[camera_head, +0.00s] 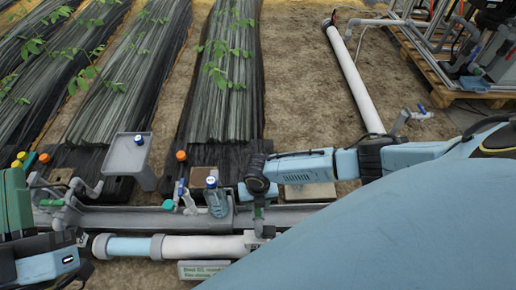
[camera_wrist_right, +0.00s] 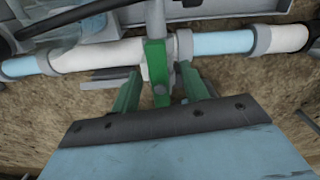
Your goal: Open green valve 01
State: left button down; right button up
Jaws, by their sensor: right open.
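In the right wrist view, a green valve lever (camera_wrist_right: 157,72) stands upright on the white and light-blue pipe (camera_wrist_right: 105,55). The green fingers of my right gripper (camera_wrist_right: 160,92) are apart, one on each side of the lever, with gaps visible. In the head view, my right gripper (camera_head: 258,212) points down at the pipe (camera_head: 200,247), and mostly hides the lever there. No label number on the valve is readable. My left gripper (camera_head: 78,272) is at the lower left, away from the lever; its jaw state is unclear.
A grey rail (camera_head: 140,218) runs behind the pipe, with a clear bottle (camera_head: 215,198) and small blue and orange-capped fittings beside it. A grey pedestal (camera_head: 128,158) stands behind. A sign (camera_head: 203,270) is below the pipe. My right arm covers the lower right.

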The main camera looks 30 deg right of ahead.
notch_tip(320, 180, up, 10)
jog(key=p, duration=1)
jog(key=shift+r, duration=0.15)
